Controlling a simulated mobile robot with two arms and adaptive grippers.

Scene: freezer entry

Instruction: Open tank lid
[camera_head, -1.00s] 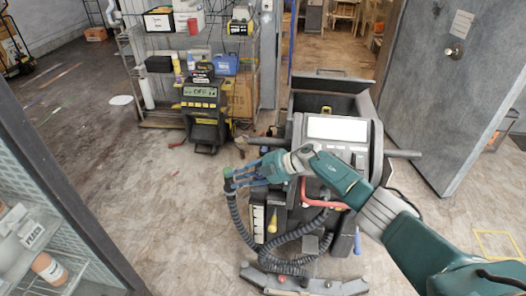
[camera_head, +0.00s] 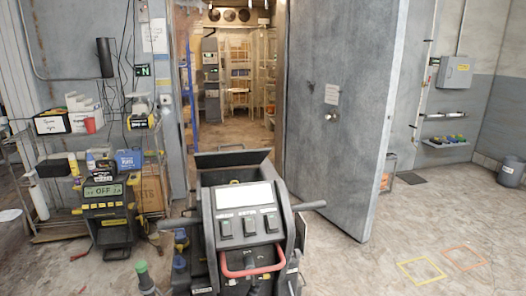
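The floor scrubber (camera_head: 242,215) stands in the lower middle of the head view, with a control panel, a red handle (camera_head: 252,264) and side grips. A dark boxy part (camera_head: 232,160) with an upright rear edge sits behind the panel, at the top of the machine. I cannot tell from this angle whether it is the tank lid or how far it is open. A hose end with a green tip (camera_head: 141,266) stands up at the machine's lower left. Neither of my grippers is in view. The machine's lower part is cut off by the frame.
A yellow-and-black unit marked OFF (camera_head: 103,192) stands at the left before a loaded shelf rack (camera_head: 42,183). A large grey door (camera_head: 335,118) stands open behind the machine at the right.

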